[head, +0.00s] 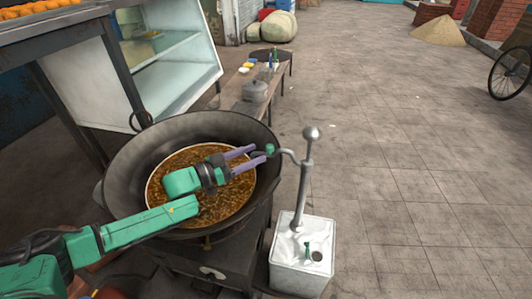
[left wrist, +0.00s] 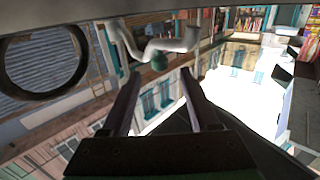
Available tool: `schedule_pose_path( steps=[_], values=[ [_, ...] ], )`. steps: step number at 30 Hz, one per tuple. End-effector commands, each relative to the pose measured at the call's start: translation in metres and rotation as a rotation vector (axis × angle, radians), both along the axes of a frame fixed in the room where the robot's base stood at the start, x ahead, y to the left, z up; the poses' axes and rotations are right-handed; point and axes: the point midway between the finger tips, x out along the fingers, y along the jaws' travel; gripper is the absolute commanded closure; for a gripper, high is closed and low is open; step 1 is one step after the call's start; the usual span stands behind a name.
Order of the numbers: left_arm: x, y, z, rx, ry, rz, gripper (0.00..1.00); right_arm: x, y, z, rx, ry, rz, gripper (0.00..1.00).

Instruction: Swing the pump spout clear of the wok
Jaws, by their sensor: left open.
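The pump (head: 304,190) is a grey column with a ball top, rising from a white metal can (head: 303,254) right of the wok. Its curved spout (head: 289,153) reaches left to the wok's right rim and ends in a green tip (head: 269,149). The black wok (head: 125,160) holds a brown bubbling liquid (head: 215,208). My left gripper (head: 260,155) is open over the wok's right side, its purple fingers pointing at the spout tip. My right gripper is not in view.
The wok sits on a dark stove (head: 225,258). A glass-fronted cabinet (head: 165,75) is at the upper left. The paved floor (head: 410,180) on the right is clear.

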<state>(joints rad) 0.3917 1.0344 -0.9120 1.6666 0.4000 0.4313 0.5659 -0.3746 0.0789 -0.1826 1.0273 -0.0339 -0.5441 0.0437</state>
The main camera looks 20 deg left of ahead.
Motion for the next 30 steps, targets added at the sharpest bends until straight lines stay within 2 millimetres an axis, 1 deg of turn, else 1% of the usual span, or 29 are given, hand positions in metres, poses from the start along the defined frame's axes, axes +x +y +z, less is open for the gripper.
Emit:
schedule_pose_path(
  steps=[1, 3, 6, 10, 14, 15, 16, 17, 18, 19, 20, 30],
  values=[
    [0.008, -0.009, 0.002, -0.002, -0.005, -0.003, 0.39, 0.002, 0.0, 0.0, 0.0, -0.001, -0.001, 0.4],
    [0.018, -0.018, 0.001, -0.002, -0.002, -0.001, 0.39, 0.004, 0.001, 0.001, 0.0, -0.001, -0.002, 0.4],
    [0.025, -0.026, 0.001, 0.0, -0.001, -0.001, 0.39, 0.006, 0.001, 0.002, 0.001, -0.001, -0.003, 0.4],
    [0.028, -0.028, 0.0, 0.001, 0.0, -0.001, 0.39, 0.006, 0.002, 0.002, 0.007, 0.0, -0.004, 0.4],
    [0.028, -0.028, 0.0, 0.001, 0.0, -0.001, 0.39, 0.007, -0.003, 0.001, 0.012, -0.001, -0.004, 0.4],
    [0.028, -0.028, 0.0, 0.001, 0.0, -0.001, 0.46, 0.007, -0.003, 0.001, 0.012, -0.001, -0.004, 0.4],
    [0.027, -0.028, 0.0, 0.001, 0.0, -0.001, 0.58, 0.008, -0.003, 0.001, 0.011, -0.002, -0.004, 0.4],
    [0.027, -0.028, 0.0, 0.001, 0.0, -0.001, 0.69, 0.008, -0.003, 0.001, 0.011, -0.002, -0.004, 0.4],
    [0.027, -0.028, 0.0, 0.001, 0.0, -0.001, 0.85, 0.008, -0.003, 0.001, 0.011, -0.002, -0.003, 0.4],
    [0.027, -0.028, 0.0, 0.001, 0.0, -0.001, 0.96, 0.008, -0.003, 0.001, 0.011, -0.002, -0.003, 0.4],
    [0.027, -0.028, 0.0, 0.001, 0.0, -0.001, 1.0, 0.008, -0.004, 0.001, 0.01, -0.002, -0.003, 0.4],
    [0.027, -0.029, 0.0, 0.001, 0.001, -0.003, 1.0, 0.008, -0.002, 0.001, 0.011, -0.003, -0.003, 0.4]
  ],
)
